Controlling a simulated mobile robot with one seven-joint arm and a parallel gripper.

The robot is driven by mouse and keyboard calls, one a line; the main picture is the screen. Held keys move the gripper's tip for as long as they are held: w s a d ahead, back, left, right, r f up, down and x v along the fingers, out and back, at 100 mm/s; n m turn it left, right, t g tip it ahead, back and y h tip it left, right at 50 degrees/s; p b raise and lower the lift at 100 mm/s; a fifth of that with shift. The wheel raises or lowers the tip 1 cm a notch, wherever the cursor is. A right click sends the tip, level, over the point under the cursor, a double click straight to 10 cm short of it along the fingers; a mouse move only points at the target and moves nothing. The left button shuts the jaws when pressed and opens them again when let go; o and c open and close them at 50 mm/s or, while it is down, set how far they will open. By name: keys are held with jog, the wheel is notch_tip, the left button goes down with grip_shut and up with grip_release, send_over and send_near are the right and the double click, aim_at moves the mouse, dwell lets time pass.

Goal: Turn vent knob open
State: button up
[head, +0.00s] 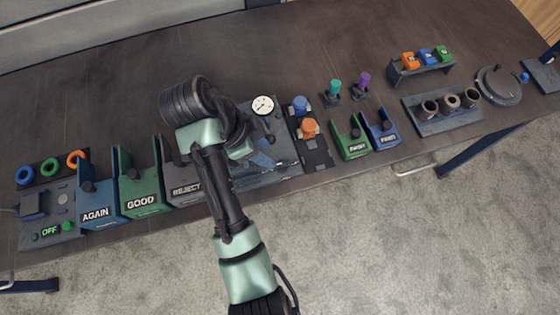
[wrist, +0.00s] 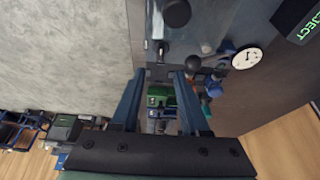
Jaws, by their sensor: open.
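My gripper (wrist: 161,74) is open, its two dark blue fingers apart with nothing between their tips. In the head view, my arm hides most of it. In the wrist view, a grey metal plate (wrist: 205,35) lies beyond the fingertips. It bears a black round knob (wrist: 177,12) and a small dark knob (wrist: 162,48) near its edge. I cannot tell which is the vent knob. A white dial gauge (wrist: 247,57) is to their right; it also shows in the head view (head: 262,105). Neither knob is held.
Orange (head: 309,127) and blue (head: 300,105) fittings stand right of the gauge. The REJECT bin (head: 186,188) and GOOD bin (head: 141,195) are left of my arm. Green (head: 350,145) and blue (head: 382,135) bins stand further right. The bench's back middle is clear.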

aim_at(282, 163)
jog(key=b+x, duration=0.2)
jog(key=x, duration=0.7)
jog(key=shift+b, duration=0.4)
jog(key=shift+c, duration=0.3)
grip_shut()
